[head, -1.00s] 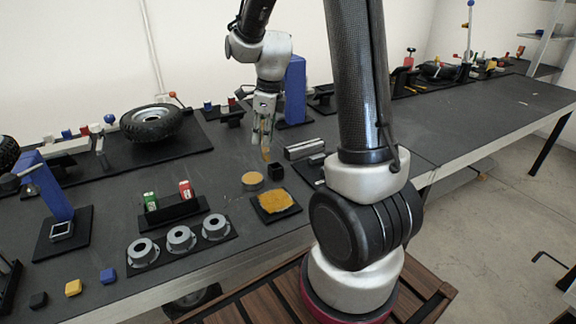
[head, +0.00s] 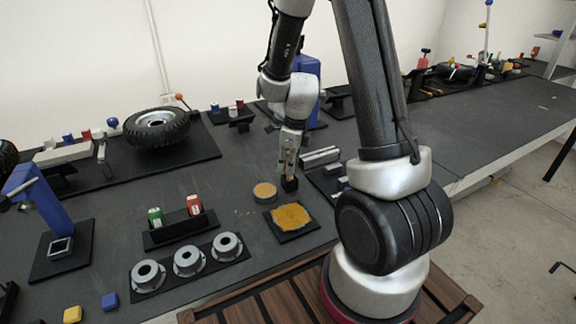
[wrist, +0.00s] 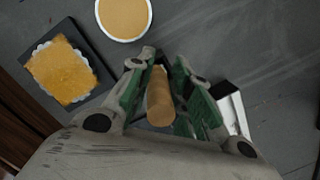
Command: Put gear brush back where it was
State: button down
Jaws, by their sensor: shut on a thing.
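The gear brush shows in the wrist view as a tan, rounded handle (wrist: 160,97) between my green-padded fingers. My gripper (wrist: 166,75) is shut on it. In the head view my gripper (head: 288,163) points down over a small black block (head: 290,184) on the bench, with a bit of the brush showing between the fingers. The brush's lower end is at or just above the block. I cannot tell whether it is inside. The block is hidden in the wrist view.
A round tan-topped dish (head: 265,193) and a black tray with an orange pad (head: 290,216) are close in front. A silver bar (head: 320,157) lies to the right.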

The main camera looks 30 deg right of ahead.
jog(key=shift+f, duration=0.25)
jog(key=c, duration=1.3)
grip_release()
jog(key=s+d+r+n, duration=0.1)
jog(key=s+r+n, duration=0.1)
jog(key=r, duration=0.6)
jog(key=s+r+n, duration=0.2)
jog(key=r, duration=0.6)
jog(key=s+r+n+t, duration=0.1)
jog(key=s+r+n, duration=0.2)
jog(key=s+n, duration=0.3)
jog(key=s+r+n+t, duration=0.1)
jog(key=s+r+n, duration=0.2)
jog(key=s+n, duration=0.3)
jog(key=s+r+n+h, duration=0.1)
jog(key=s+r+n, duration=0.2)
jog(key=s+n, duration=0.3)
jog(key=n, duration=0.5)
jog(key=shift+d+r+t, duration=0.15)
jog(key=shift+d+t, duration=0.15)
jog(key=shift+t, duration=0.1)
